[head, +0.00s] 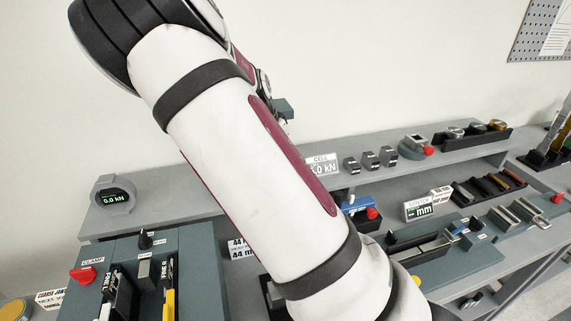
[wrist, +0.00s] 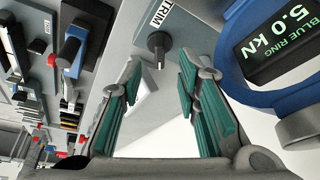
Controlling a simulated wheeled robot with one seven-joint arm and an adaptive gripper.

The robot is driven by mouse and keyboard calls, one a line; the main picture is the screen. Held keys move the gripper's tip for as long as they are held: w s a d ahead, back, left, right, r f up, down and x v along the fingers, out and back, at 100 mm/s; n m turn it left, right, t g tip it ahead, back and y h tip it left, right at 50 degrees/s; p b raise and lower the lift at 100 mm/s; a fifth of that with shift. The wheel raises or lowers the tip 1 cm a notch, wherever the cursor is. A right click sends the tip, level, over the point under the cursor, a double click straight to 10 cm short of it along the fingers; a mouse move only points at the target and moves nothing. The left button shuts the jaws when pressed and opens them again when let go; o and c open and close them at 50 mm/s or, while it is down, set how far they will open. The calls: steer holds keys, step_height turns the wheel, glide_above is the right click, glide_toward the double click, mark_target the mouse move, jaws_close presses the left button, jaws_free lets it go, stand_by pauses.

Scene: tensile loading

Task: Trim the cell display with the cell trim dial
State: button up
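In the wrist view, a dark trim dial (wrist: 157,44) with a short stem stands on a grey panel beside a white label reading TRIM (wrist: 160,14). My gripper (wrist: 160,72) is open and empty, its teal-padded fingers pointing towards the dial, which shows beyond and between the fingertips without visible contact. A blue ring-shaped display (wrist: 285,40) at the upper right reads BLUE RING 5.0 kN. In the head view, a round grey display (head: 114,197) at the left reads 0.0 kN. A card (head: 322,165) there reads CELL, 5.0 kN. My arm hides the gripper in the head view.
In the head view, a bench (head: 160,204) carries a clamp block with a red knob (head: 83,274), small dark weights (head: 368,160) and a stretch display (head: 420,207). In the wrist view, blue and dark fixtures (wrist: 75,45) crowd the left side.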

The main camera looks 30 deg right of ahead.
steer(key=v, duration=0.7)
steer(key=shift+s+a, duration=0.1)
steer(key=s+a+r+n+t+y, duration=0.1)
steer(key=s+a+r+n, duration=0.3)
steer(key=s, duration=0.5)
steer(key=s+a+r+n+t+y, duration=0.1)
steer(key=s+a+r+n, duration=0.3)
steer(key=s, duration=0.6)
steer(key=s+a+r+n+t+y, duration=0.2)
steer(key=s+a+r+n, duration=0.2)
steer(key=s+a+n, duration=0.3)
steer(key=s, duration=0.2)
steer(key=shift+s+t, duration=0.3)
